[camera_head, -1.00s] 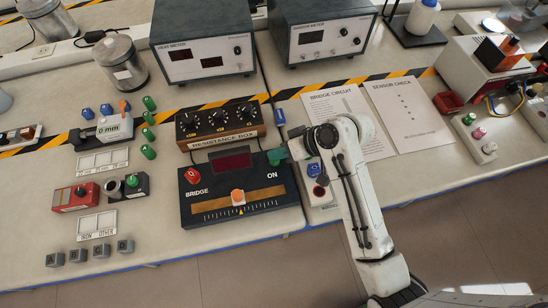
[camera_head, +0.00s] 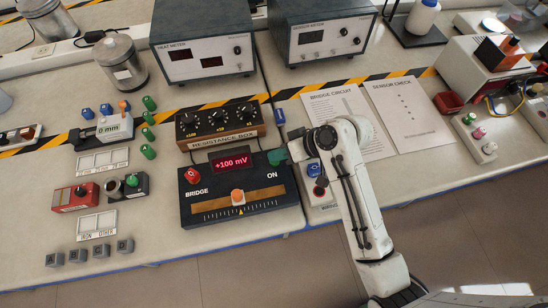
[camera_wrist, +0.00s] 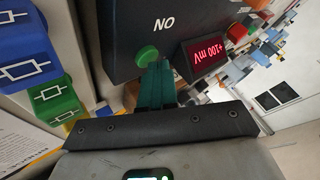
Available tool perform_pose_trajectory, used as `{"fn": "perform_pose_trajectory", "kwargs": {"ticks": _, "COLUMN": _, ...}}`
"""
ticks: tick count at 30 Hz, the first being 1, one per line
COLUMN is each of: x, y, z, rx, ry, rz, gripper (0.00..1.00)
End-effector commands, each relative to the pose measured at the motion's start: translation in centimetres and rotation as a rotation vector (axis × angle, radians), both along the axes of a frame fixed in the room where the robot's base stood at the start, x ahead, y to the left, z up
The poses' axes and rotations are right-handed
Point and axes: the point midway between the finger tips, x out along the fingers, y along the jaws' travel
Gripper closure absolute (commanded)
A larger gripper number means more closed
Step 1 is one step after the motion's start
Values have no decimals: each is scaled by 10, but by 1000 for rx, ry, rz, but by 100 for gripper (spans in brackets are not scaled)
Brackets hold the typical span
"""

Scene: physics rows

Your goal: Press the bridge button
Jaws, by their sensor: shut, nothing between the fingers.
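The bridge box (camera_head: 190,212) is a dark unit at the table's front, with a red knob, an orange slider on a scale and a lit display (camera_head: 231,162) reading "+100 mV". Its green ON button (camera_wrist: 147,54) shows in the wrist view beside the ON label. My gripper (camera_head: 278,156) is at the box's upper right corner. In the wrist view, the teal fingers (camera_wrist: 155,70) are shut with nothing between them, their tips at the button's edge. They appear to touch it, but the exact contact is hidden. In the head view, the fingers and arm largely hide the button.
The resistance box (camera_head: 220,125) stands just behind the bridge box. A panel with blue and red parts (camera_head: 318,190) lies right of it, partly behind my arm. Printed sheets (camera_head: 335,115) lie farther right. Small blocks (camera_head: 90,252) stand at the left front.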

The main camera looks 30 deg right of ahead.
Motion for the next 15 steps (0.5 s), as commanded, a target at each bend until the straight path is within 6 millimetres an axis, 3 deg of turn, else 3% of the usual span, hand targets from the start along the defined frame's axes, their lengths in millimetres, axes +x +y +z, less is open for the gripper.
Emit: {"fn": "perform_pose_trajectory", "kwargs": {"ticks": 15, "x": -1, "y": 0, "z": 3, "rx": 1, "ry": 4, "rz": 2, "gripper": 100}}
